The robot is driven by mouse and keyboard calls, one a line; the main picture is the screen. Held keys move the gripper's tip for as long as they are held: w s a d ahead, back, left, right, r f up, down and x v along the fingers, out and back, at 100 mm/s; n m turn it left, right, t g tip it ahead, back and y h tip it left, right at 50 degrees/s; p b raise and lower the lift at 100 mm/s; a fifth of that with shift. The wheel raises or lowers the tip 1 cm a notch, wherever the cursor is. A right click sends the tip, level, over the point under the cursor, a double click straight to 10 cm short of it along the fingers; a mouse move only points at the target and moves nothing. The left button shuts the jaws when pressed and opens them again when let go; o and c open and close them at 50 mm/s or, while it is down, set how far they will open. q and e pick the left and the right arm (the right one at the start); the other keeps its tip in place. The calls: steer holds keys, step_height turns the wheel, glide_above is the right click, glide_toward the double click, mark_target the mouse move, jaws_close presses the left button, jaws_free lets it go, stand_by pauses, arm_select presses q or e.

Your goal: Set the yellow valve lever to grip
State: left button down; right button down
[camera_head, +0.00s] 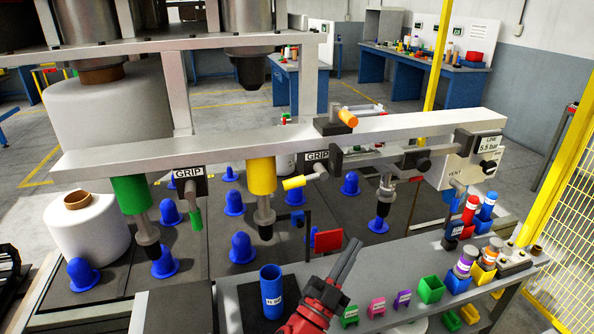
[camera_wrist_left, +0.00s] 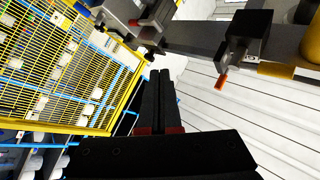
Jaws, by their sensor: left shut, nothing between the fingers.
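The yellow valve lever (camera_head: 294,183) sticks out sideways to the left, roughly level, from a dark valve body under the beam. A GRIP label (camera_head: 316,156) is on the front of that valve, above the lever. My left gripper (camera_head: 354,244) is shut and empty, its dark fingers pointing up, below and to the right of the lever and apart from it. The left wrist view shows the shut fingers (camera_wrist_left: 154,75) and a yellow-orange cylinder (camera_wrist_left: 276,70) at upper right; I cannot tell surely that this is the lever. My right gripper is not in view.
A green lever (camera_head: 196,220) hangs down under another GRIP label (camera_head: 188,173). A yellow cylinder (camera_head: 262,175) hangs left of the yellow lever. A red plate (camera_head: 328,240) stands close to my left fingers. A blue cup (camera_head: 271,291) and small coloured bins (camera_head: 430,289) are on the front bench.

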arm_select(q)
step_height(320, 180, up, 13)
steer(key=w+n+t+y+p, duration=0.25)
steer(key=n+y, duration=0.45)
steer(key=y, duration=0.4)
steer(key=s+a+r+n+g+y+p, duration=0.3)
steer(key=s+a+r+n+g+y, duration=0.2)
steer(key=s+a+n+y, duration=0.3)
steer(key=s+n, duration=0.1)
steer(key=n, duration=0.3)
steer(key=shift+a+r, duration=0.35)
